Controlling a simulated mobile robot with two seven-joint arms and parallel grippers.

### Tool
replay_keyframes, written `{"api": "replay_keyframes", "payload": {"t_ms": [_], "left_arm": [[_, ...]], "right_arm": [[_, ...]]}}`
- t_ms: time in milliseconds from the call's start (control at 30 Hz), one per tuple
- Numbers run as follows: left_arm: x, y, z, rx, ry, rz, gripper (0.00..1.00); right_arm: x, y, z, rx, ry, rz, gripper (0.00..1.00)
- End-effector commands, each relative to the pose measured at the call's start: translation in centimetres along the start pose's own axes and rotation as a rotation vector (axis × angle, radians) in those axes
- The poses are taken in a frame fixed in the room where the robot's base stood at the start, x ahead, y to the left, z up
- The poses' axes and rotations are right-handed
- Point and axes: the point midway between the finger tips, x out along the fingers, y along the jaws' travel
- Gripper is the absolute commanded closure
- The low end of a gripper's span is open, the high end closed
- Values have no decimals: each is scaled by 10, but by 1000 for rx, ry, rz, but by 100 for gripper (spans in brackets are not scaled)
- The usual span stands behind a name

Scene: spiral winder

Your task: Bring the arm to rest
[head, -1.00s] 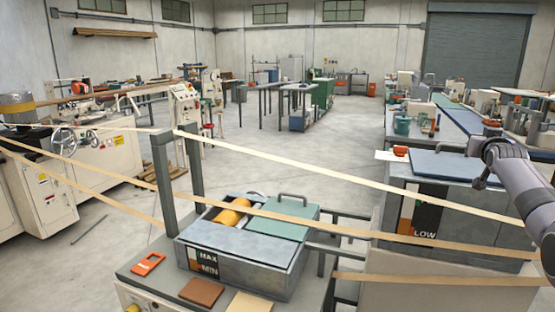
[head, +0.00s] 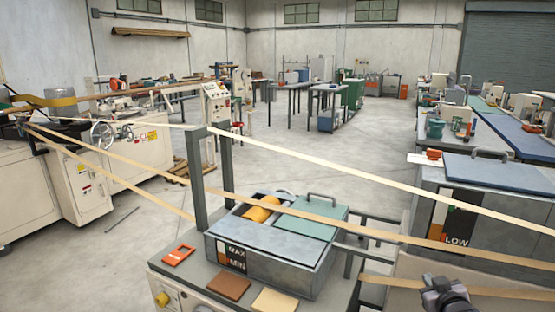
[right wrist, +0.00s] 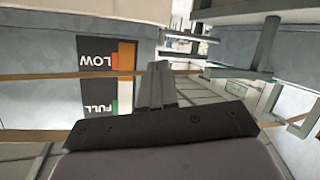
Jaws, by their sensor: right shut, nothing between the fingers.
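My right gripper (head: 445,296) shows at the bottom right of the head view, low in front of the grey tank marked LOW (head: 448,205). Its fingers are shut and empty, and they show in the right wrist view (right wrist: 157,85). That view shows the tank's LOW and FULL label (right wrist: 98,60) upside down, apart from the fingers. Most of my right arm is out of the head view. My left arm and left gripper are not in view.
Tan strips (head: 330,168) stretch across the head view from the left machine, with one close to my right gripper. A grey glue box (head: 262,262) marked MAX and MIN stands on a bench with an orange item (head: 178,255). Open floor (head: 330,150) lies behind.

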Motion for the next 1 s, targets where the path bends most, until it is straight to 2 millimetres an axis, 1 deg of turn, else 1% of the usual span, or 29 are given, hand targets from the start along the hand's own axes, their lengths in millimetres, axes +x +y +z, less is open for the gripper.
{"api": "replay_keyframes", "payload": {"t_ms": [33,167,200,267,300,367,400,467,500,567,600,633,700,800,900,1000], "left_arm": [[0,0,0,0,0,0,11],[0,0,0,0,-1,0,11],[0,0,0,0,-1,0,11],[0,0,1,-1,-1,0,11],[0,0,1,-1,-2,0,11],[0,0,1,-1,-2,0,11],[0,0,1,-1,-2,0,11],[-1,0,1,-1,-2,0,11],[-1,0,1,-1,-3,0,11],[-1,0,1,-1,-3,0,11],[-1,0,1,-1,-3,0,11],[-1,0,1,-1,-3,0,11],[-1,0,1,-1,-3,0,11],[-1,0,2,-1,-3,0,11],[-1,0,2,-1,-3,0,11],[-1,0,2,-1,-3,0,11]], "right_arm": [[-14,-21,22,-6,-18,-33,100],[-49,-65,63,-12,-53,-102,100],[-62,-77,75,-12,-64,-123,100],[-82,-96,92,-9,-80,-154,100],[-96,-107,102,-6,-91,-175,100],[-117,-123,116,1,-107,-204,100],[-133,-133,125,7,-118,-222,100],[-156,-148,137,17,-136,-249,100],[-172,-156,144,25,-148,-265,100],[-196,-168,153,39,-165,-289,100],[-213,-175,158,49,-177,-304,100],[-225,-180,161,57,-186,-315,100],[-252,-190,167,75,-204,-336,100],[-284,-199,171,99,-229,-358,100],[-306,-204,173,117,-246,-371,100],[-318,-207,172,128,-254,-378,100]]}}
